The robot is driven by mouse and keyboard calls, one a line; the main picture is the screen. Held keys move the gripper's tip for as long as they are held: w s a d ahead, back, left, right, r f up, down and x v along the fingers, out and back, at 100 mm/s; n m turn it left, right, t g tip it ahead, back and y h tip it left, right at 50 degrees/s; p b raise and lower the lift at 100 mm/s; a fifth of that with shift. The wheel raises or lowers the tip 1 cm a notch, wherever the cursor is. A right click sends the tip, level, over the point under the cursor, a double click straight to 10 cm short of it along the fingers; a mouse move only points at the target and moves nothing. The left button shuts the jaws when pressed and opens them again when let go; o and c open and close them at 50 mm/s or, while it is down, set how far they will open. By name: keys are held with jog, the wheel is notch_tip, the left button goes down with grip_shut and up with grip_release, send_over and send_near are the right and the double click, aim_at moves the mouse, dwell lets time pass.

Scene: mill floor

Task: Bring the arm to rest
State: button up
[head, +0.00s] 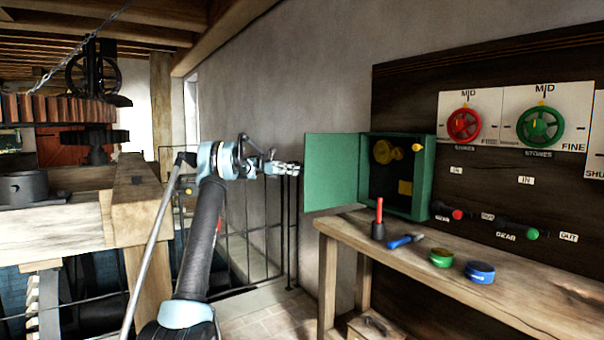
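My arm (205,235) rises from the bottom of the head view and bends to the right at its wrist. My gripper (289,168) points right, level, in front of the pale wall and the black railing. It looks apart from the green cabinet. Its fingers are small and seen from the side, so I cannot tell whether they are open or shut. I see no object clearly in it.
A green cabinet (424,178) stands with its door (332,172) open toward my gripper. The wooden bench (455,296) below holds a red-handled tool (379,215), a blue-handled tool (404,241), a green tin (441,258) and a blue tin (480,272). Millwork (70,110) fills the left.

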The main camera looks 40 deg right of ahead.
jog(key=v, duration=0.2)
jog(key=shift+w+a, duration=0.15)
jog(key=shift+w, duration=0.1)
dwell(0.3)
jog(key=a+r+t+h, duration=0.25)
jog(key=a+t, duration=0.35)
jog(key=a, duration=1.1)
jog(key=s+a+f+t+y, duration=0.1)
jog(key=s+a+f+t, duration=0.15)
jog(key=a, duration=0.55)
jog(key=s+a+f+t+y, duration=0.1)
jog(key=s+a+t, duration=0.2)
jog(key=a, duration=0.5)
jog(key=s+a+f+m+t+y, duration=0.1)
jog(key=s+a+f+t+y, duration=0.1)
jog(key=s+a+f, duration=0.5)
jog(key=s+a+f+m+t+y, duration=0.2)
jog(key=s+a+f, duration=0.6)
jog(key=a+f, duration=0.4)
jog(key=s+a+f+m+t+y, duration=0.1)
jog(key=s+a+f+t+y, duration=0.2)
jog(key=s+a+f, duration=0.5)
jog(key=a+f+y, duration=0.1)
jog(key=a+f, duration=0.1)
jog(key=a, duration=0.7)
jog(key=shift+a+f+m, duration=0.15)
jog(key=shift+a+m, duration=0.15)
